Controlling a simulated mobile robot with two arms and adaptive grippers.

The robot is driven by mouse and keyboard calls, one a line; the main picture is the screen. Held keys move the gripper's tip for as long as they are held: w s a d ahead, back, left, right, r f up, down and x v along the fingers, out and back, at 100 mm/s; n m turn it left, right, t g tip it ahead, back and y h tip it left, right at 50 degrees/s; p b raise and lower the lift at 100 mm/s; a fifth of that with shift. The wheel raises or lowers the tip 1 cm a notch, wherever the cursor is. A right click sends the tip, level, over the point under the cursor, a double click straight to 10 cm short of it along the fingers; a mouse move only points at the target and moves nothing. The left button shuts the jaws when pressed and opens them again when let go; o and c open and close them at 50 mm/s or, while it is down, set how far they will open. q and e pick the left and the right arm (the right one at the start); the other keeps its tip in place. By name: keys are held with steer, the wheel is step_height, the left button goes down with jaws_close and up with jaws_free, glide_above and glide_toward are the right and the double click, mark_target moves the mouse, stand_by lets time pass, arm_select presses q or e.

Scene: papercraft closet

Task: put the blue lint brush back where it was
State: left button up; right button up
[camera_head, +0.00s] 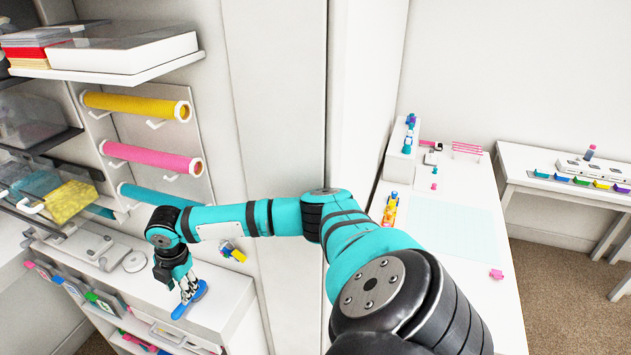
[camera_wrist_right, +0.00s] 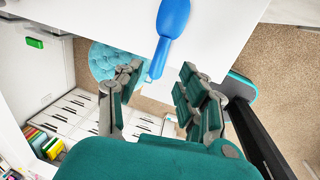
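The blue lint brush (camera_head: 190,302) lies on the white counter (camera_head: 222,300) at the lower left of the head view. In the right wrist view the brush (camera_wrist_right: 172,22) has its wide end on the white surface, and its narrow handle end points toward my fingers and reaches past the surface edge. My right gripper (camera_head: 187,288) is directly at the brush. In the wrist view my right gripper (camera_wrist_right: 161,76) is open, with the handle tip between its fingertips and a gap on both sides. My left gripper is not in view.
Yellow, pink and teal rolls (camera_head: 150,158) hang on the wall above the counter. A grey device (camera_head: 88,245) and a small yellow-blue item (camera_head: 232,251) are nearby. A tall white panel (camera_head: 275,100) stands beside my arm. A teal stool (camera_wrist_right: 105,62) is below.

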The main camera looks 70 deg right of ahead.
steer(key=a+m+t+y, duration=0.5)
steer(key=a+t+y, duration=0.15)
steer(key=a, duration=1.95)
steer(key=s+d+f+m+h, duration=0.2)
steer(key=d+f+m, duration=0.15)
steer(key=f, duration=0.45)
steer(key=s+d+f+m+h, duration=0.15)
steer(key=d+f, duration=0.25)
steer(key=f, duration=0.4)
steer(key=s+d+f+m+g+h, duration=0.1)
steer(key=s+d+f+m, duration=0.1)
steer(key=s+f, duration=0.45)
steer(key=s+d+f+m+g+h, duration=0.1)
steer(key=s+d+f+g, duration=0.15)
steer(key=s+f, duration=0.4)
steer(key=s+f+m+g, duration=0.1)
steer(key=s+f, duration=0.4)
steer(key=s, duration=0.5)
steer(key=s+d+f+m+g, duration=0.1)
steer(key=s+f, duration=0.4)
steer(key=s, duration=0.5)
steer(key=s+d+f+m+g+h, duration=0.1)
steer(key=s+f, duration=0.4)
steer(key=s, duration=0.6)
steer(key=shift+d+f+g, duration=0.25)
steer(key=shift+f+g, duration=0.1)
steer(key=shift+g, duration=0.25)
steer(key=shift+w, duration=0.1)
